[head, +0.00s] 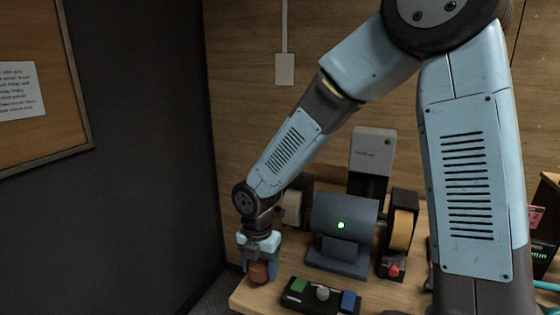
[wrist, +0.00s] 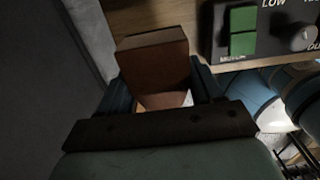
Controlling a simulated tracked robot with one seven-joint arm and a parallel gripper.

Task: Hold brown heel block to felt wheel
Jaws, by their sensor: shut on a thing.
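The brown heel block (head: 259,272) is between the fingers of my gripper (head: 258,278), which points down at the bench's left end. In the wrist view the block (wrist: 155,62) sticks out beyond the fingers of my gripper (wrist: 160,88), which is shut on it. The blue-grey wheel machine (head: 343,217) shows a lit green lamp. It has a pale wheel (head: 292,206) on its left, partly behind my arm, and a tan wheel (head: 402,230) in a dark guard on its right. I cannot tell which is felt. The block is apart from both wheels.
A dark control box (head: 320,298) with a green switch, a grey knob and a blue switch stands at the bench's front, right of my gripper. A grey box (head: 371,146) rises behind the machine. Wooden wall behind; dark wall at left.

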